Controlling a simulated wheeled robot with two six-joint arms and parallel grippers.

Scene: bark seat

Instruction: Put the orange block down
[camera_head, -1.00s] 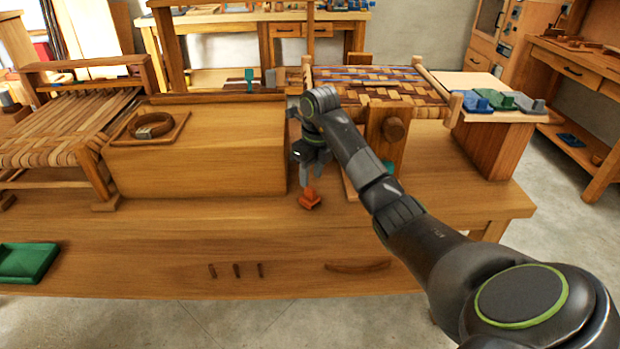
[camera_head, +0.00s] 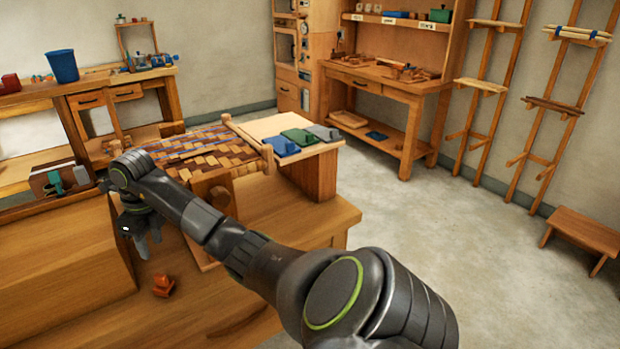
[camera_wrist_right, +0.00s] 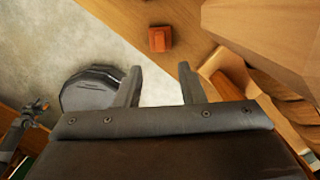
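The small orange block (camera_head: 163,286) rests on the wooden bench top (camera_head: 185,315). In the right wrist view the orange block (camera_wrist_right: 159,39) lies beyond and between the fingertips, with nothing touching it. My right gripper (camera_head: 143,252) hangs above and slightly behind the block, pointing down. In its wrist view the right gripper (camera_wrist_right: 160,68) has its two fingers spread, with nothing between them. My left gripper is in no view.
A large wooden box (camera_head: 60,270) stands left of the block. A woven seat (camera_head: 205,146) is behind my arm. Green (camera_head: 300,137), blue and grey pieces lie on a wooden stand to the right. Bare bench surrounds the block, and the bench edge lies to the right.

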